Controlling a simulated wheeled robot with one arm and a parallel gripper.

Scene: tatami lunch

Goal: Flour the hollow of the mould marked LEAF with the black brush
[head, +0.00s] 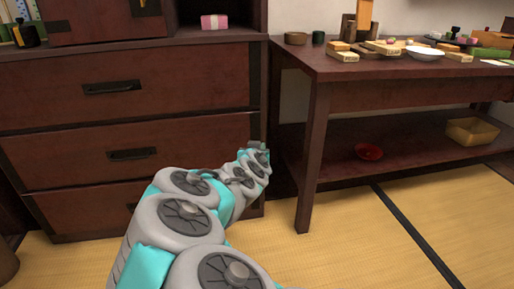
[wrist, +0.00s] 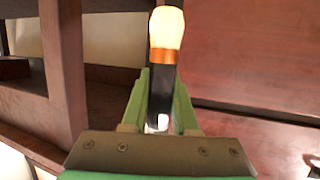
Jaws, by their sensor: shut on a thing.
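My gripper (wrist: 162,98) shows green fingers in the wrist view, shut on the black brush (wrist: 164,75). The brush has a black handle, a copper-coloured band and pale bristles that point away from me. In the head view, my arm reaches toward the gap between drawers and table, and the brush cannot be made out there. Wooden moulds stand on the table at the upper right, among them one mould (head: 344,57) and another mould (head: 383,48). Their marks are too small to read, so I cannot tell which is LEAF. Their hollows cannot be made out.
The dark table (head: 318,66) has a white bowl (head: 425,54), a brown bowl (head: 296,38) and a dark green cup (head: 318,37). A red dish (head: 369,152) and a yellow box (head: 472,131) sit on its lower shelf. A drawer chest (head: 130,120) stands left. Tatami floor (head: 350,230) is clear.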

